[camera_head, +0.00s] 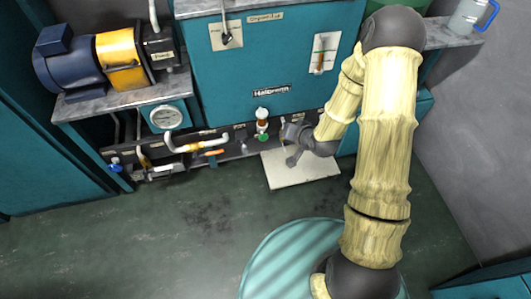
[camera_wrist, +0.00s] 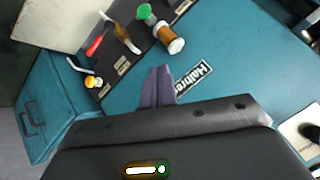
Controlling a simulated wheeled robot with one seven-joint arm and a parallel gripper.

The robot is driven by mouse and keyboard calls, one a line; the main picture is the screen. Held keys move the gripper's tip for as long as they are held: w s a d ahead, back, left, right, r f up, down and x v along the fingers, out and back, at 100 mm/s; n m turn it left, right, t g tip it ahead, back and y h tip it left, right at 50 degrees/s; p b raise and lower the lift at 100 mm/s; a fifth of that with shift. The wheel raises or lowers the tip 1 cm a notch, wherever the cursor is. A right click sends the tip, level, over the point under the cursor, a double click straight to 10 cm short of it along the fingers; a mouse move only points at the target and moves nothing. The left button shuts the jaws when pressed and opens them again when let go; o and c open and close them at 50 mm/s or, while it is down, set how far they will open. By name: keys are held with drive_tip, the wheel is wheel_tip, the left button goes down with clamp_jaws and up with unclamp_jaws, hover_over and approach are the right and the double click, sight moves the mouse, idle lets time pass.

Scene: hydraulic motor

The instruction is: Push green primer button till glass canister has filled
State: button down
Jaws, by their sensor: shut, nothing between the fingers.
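The green primer button (camera_head: 263,137) sits low at the front of the teal machine, beneath the small glass canister (camera_head: 262,118). In the wrist view the green button (camera_wrist: 144,11) is at the top edge, and the canister (camera_wrist: 172,40) shows amber-brown with a white end; its fill level I cannot tell. My gripper (camera_head: 291,160) is to the right of the button in the head view, apart from it. In the wrist view its fingers (camera_wrist: 158,72) are together and empty, pointing toward the machine, with the canister beyond their tips.
An orange-red handle (camera_head: 212,152) and pipes are left of the button. A pressure gauge (camera_head: 167,117) and a blue-yellow motor (camera_head: 95,58) are farther left. A pale plate (camera_head: 315,172) lies below my gripper. Open green floor (camera_head: 150,235) is in front.

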drive_tip(key=s+a+f+m+t+b, duration=0.1)
drive_tip(key=f+m+t+b, duration=0.3)
drive_tip(key=f, duration=0.7)
drive_tip(key=s+a+f+m+t+b, duration=0.2)
drive_tip(key=f+m+t+b, duration=0.3)
drive_tip(key=f+m+b, duration=0.3)
wheel_tip(320, 180, down, 4)
drive_tip(key=shift+s+a+f+m+b, duration=0.2)
drive_tip(key=shift+s+a+m+b, duration=0.25)
drive_tip(key=shift+b, duration=0.55)
drive_tip(key=shift+w+a, duration=0.15)
drive_tip(key=shift+w, duration=0.1)
drive_tip(key=b, duration=0.8)
approach(264, 139)
drive_tip(key=x, duration=0.6)
drive_tip(key=shift+w+a+f, duration=0.1)
drive_tip(key=shift+w+a, duration=0.1)
drive_tip(key=shift+w, duration=0.2)
drive_tip(key=shift+w, duration=0.1)
